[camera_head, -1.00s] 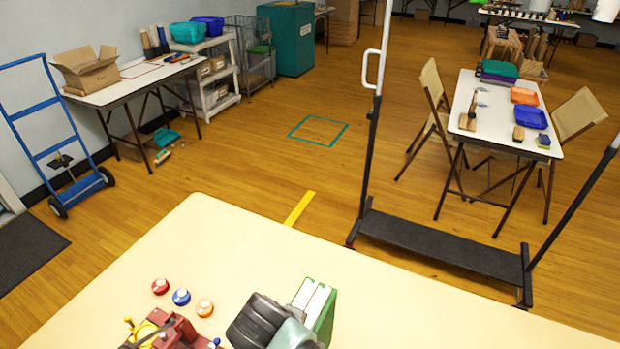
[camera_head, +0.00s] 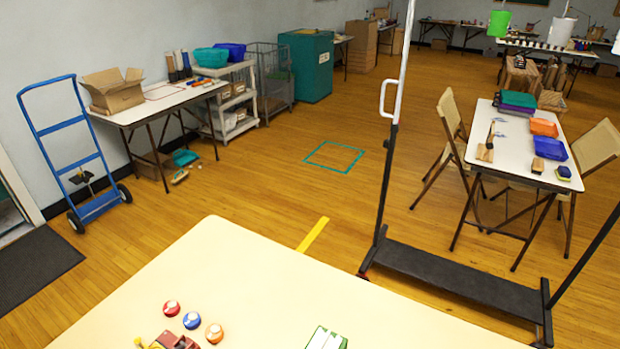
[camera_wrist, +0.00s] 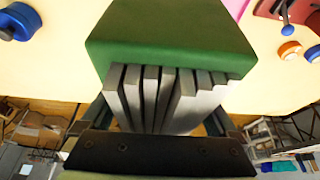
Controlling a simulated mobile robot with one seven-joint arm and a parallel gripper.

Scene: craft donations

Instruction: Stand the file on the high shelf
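The file is a green box with several pale grey-white sheets at its open side. It fills the middle of the wrist view (camera_wrist: 170,45), sheets facing my gripper (camera_wrist: 160,118). The gripper's fingers lie on both sides of the file, largely hidden behind it, and appear shut on it. In the head view only the file's top (camera_head: 326,338) shows at the bottom edge, over the cream table (camera_head: 250,275); my gripper is out of that view. I cannot pick out the high shelf with certainty.
A red, blue and orange round piece (camera_head: 192,320) stand on the table near a red device (camera_head: 172,341). A black rack frame (camera_head: 455,275) stands beyond the table. A white shelf unit (camera_head: 238,72) holds tubs. A blue hand truck (camera_head: 70,150) stands left. Mid-floor is open.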

